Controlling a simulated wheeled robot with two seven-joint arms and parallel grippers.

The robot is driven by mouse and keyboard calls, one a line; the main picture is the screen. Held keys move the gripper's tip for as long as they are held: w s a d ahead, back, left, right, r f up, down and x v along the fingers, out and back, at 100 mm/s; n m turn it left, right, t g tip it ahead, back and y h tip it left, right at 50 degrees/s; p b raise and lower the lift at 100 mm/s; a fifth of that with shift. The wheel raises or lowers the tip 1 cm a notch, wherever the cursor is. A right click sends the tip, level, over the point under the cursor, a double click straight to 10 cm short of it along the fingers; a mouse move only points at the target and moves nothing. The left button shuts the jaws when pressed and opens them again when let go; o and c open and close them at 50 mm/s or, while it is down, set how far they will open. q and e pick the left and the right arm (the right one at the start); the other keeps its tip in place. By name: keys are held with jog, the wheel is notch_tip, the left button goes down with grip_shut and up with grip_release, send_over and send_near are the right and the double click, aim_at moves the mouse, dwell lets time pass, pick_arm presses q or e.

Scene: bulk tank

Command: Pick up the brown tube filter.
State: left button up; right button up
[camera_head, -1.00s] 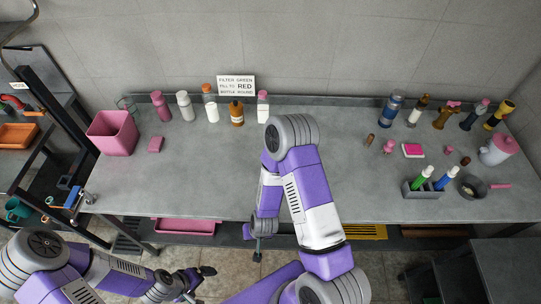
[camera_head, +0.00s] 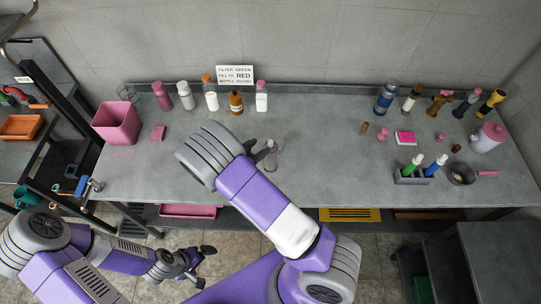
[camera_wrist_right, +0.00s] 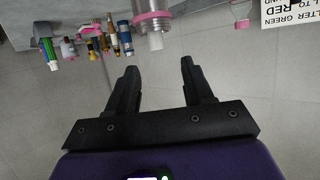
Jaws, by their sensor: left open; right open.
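A small brown cylinder (camera_head: 364,128) stands on the counter right of centre in the head view. It may be the brown tube filter, but I cannot tell for sure. Another small brown piece (camera_head: 456,149) lies further right. My right gripper (camera_head: 261,150) is over the middle of the counter, well left of both, partly hidden by its own wrist. In the right wrist view its fingers (camera_wrist_right: 158,65) are apart with nothing between them. My left gripper (camera_head: 205,264) is open and empty, low in front of the counter.
A clear vessel with a pink ring (camera_wrist_right: 150,28) is just beyond my right fingertips in the wrist view. Bottles line the back of the counter (camera_head: 330,165). A pink bin (camera_head: 116,124) stands left; a grey rack (camera_head: 411,178) and pan (camera_head: 461,173) stand right.

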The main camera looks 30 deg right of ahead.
aim_at(270, 142)
jog(key=x, duration=0.6)
jog(key=shift+s+f, duration=0.15)
jog(key=shift+f, duration=0.1)
grip_shut()
